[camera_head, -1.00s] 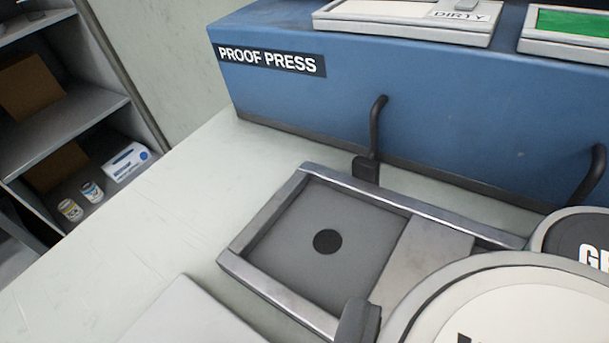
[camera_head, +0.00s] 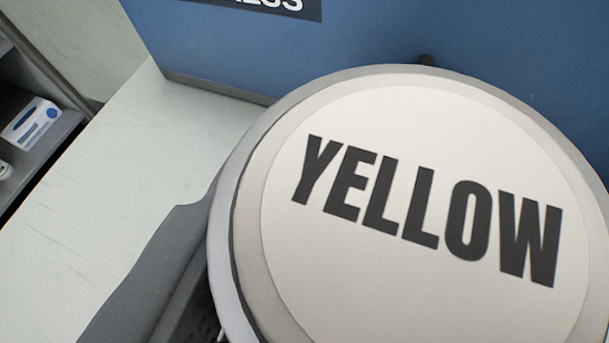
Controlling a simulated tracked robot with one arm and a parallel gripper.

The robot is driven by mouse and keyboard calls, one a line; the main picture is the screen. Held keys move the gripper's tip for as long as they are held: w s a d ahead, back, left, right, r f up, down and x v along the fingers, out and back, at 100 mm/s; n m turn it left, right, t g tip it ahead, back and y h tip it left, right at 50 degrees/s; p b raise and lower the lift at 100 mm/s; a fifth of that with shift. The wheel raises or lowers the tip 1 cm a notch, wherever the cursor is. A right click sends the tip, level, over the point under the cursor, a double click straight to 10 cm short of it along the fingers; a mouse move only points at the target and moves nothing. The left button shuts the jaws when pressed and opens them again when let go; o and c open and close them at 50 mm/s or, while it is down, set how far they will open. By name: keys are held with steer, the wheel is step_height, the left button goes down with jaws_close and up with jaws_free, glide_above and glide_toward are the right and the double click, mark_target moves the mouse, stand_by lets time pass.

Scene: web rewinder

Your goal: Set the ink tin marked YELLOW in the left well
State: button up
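The ink tin marked YELLOW (camera_head: 500,165) fills the right half of the view. Its round, pale lid with black letters faces the camera, and its grey rim shows at the left. The tin's right and lower parts run out of the picture. A dark grey part (camera_head: 155,270) lies close against the tin's lower left side; I cannot tell whether it is a finger of my gripper. No pair of fingertips shows, so any grip on the tin is hidden. The left well is not visible; the tin covers much of the area there.
The blue proof press (camera_head: 215,45) stands behind the tin, its label cut off at the top. The pale bench top (camera_head: 90,200) is bare at the left. A shelf beyond it holds a white and blue box (camera_head: 33,122).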

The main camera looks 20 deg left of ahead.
steer(key=shift+w+a+f, duration=0.15)
steer(key=shift+w+f, duration=0.05)
steer(key=shift+f+b, duration=0.5)
steer(key=shift+f, duration=1.1)
steer(key=shift+r, duration=0.1)
steer(key=o, duration=1.3)
steer(key=p+v, duration=0.1)
steer(key=v, duration=1.1)
steer(key=shift+s, duration=0.1)
